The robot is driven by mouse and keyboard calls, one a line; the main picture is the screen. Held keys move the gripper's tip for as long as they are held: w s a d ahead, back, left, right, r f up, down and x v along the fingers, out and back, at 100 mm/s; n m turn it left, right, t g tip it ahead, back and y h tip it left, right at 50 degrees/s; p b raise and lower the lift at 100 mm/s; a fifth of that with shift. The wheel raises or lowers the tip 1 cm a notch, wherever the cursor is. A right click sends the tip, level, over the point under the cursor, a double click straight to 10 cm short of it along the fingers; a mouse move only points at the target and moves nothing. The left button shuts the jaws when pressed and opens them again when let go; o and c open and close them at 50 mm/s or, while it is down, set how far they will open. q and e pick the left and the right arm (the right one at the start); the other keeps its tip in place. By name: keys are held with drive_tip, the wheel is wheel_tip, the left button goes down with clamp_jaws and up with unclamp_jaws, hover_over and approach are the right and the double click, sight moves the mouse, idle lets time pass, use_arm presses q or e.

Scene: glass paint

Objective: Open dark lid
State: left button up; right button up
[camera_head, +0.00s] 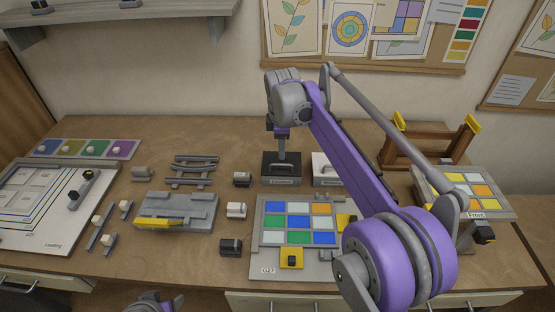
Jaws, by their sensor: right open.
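A dark box with a dark lid (268,168) stands on the table near the back middle, with a small label on its front. My right arm reaches in from the lower right, and my right gripper (282,153) points down right over the lid. The gripper is open. Its fingertips and the lid's handle overlap in this view, so I cannot tell whether they touch. The lid looks seated on the box. Only a purple and grey part of what looks like my left arm shows at the bottom edge; its gripper is not visible.
A light-lidded box (322,170) stands just right of the dark one, partly behind my arm. A coloured glass panel (262,242) lies in front. Small blocks, a grey fixture (177,212) and a grey rack (192,170) are to the left. A wooden frame (415,158) stands right.

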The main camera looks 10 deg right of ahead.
hover_over(281, 173)
wheel_tip(281, 173, down, 7)
drive_tip(key=shift+f, duration=0.1)
clamp_jaws()
idle(1.5)
